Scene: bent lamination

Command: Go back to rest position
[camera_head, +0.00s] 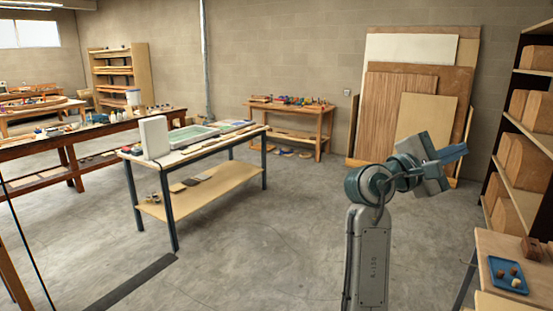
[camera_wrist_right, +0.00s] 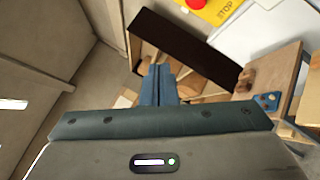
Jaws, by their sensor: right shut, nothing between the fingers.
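My right gripper (camera_head: 454,152) is raised in the right half of the head view, in front of the leaning wood panels and left of the tall shelf. Its blue fingers are together with nothing between them. In the right wrist view the shut fingers (camera_wrist_right: 158,84) point up the picture, and the shelf's wooden blocks show past them. My left gripper does not show in the head view.
A worktable (camera_head: 190,153) with a green tray (camera_head: 194,135) stands left of centre. Wood panels (camera_head: 380,110) lean on the back wall. A shelf (camera_head: 519,170) and a small table (camera_head: 493,247) with a blue tray (camera_head: 508,274) stand at right. The middle floor is clear.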

